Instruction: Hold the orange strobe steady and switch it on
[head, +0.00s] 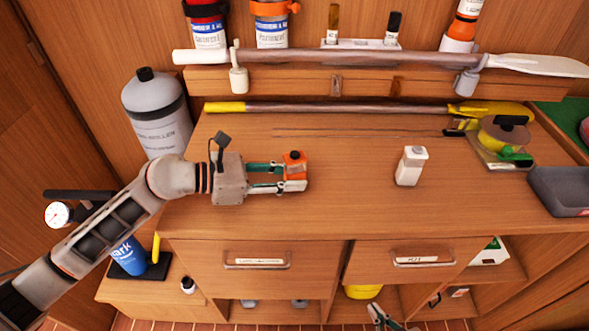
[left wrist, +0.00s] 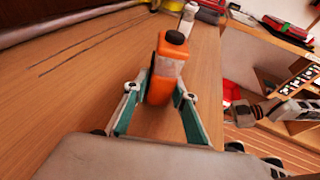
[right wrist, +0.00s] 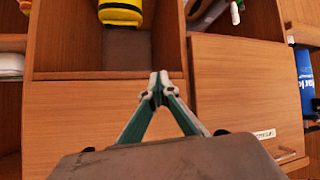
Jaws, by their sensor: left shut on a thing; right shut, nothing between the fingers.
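The orange strobe (head: 294,163) stands on the left part of the wooden worktop, with a dark button on its top. My right gripper (head: 378,308) is low at the front edge of the cabinet, below the worktop. In the right wrist view its fingertips (right wrist: 159,84) meet with nothing between them.
A white strobe-like unit (head: 411,166) stands to the right on the worktop (head: 350,205). A yellow-ended paddle (head: 350,108) lies along the back. A coil holder (head: 503,140) and a grey tray (head: 560,190) are at the right. The worktop between the two units is clear.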

